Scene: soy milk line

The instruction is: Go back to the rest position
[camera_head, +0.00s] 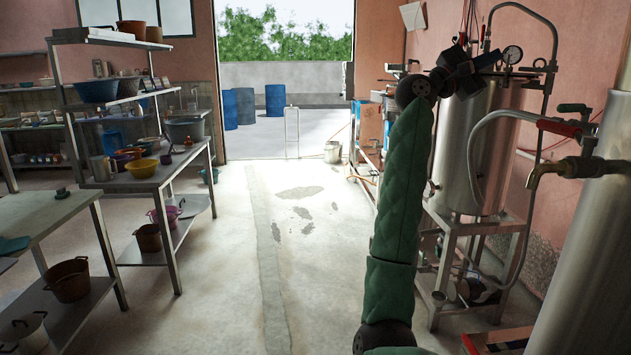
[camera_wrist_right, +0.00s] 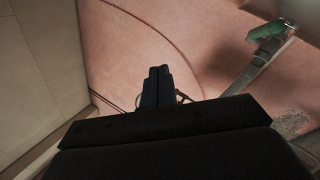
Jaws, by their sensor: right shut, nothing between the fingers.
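My right arm, in a green padded sleeve, rises upright in the head view. A steel pipe with a green-handled valve (camera_wrist_right: 268,35) shows to the right of the fingers there. My left gripper is not in the head view.
A second steel tank (camera_head: 588,250) with a tap (camera_head: 570,170) stands close at the right. Metal shelves (camera_head: 105,85) and a table (camera_head: 45,215) with bowls and pots line the left. The concrete floor (camera_head: 230,290) in the middle is clear toward the open doorway.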

